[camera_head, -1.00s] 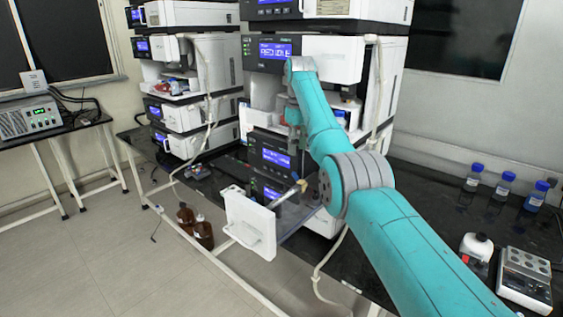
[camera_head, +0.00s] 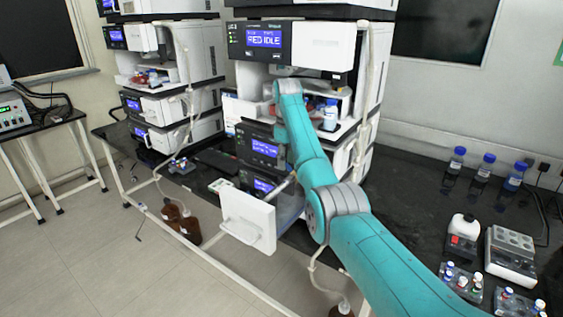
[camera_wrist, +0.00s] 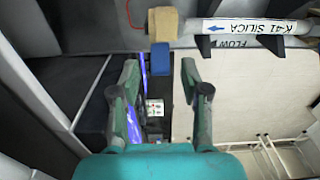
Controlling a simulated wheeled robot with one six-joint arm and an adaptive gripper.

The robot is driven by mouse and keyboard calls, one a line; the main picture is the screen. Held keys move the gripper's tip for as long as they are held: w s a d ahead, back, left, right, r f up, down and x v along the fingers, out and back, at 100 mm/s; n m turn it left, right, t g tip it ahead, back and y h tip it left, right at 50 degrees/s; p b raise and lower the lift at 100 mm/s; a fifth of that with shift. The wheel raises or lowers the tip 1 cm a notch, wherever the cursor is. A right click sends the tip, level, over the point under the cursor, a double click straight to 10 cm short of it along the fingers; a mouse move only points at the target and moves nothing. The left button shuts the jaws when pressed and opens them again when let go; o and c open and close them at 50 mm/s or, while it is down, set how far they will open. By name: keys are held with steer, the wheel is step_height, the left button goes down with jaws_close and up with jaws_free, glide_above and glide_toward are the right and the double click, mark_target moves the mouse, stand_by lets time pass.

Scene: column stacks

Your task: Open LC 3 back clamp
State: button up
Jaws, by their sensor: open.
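My teal arm reaches into the middle instrument stack (camera_head: 315,48) in the head view, just below its lit display. My gripper is hidden there behind the arm. In the wrist view my gripper (camera_wrist: 160,64) is open and empty, with a finger on each side. A white column (camera_wrist: 250,27) printed "K-41 SILICA" and a flow arrow lies across the top right, with two dark clamps (camera_wrist: 206,44) (camera_wrist: 270,44) against it. A tan block (camera_wrist: 163,23) sits at its left end. A blue block (camera_wrist: 160,58) shows between my fingertips. I cannot tell which part is the back clamp.
A white panel (camera_head: 249,218) stands out from the stack front. Brown bottles (camera_head: 187,226) are on the floor. Blue-capped bottles (camera_head: 484,169) and vial racks (camera_head: 462,279) are on the right bench. Another stack (camera_head: 170,75) stands to the left.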

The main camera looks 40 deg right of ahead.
steer(key=shift+f, duration=0.35)
steer(key=shift+c, duration=0.3)
jaws_close()
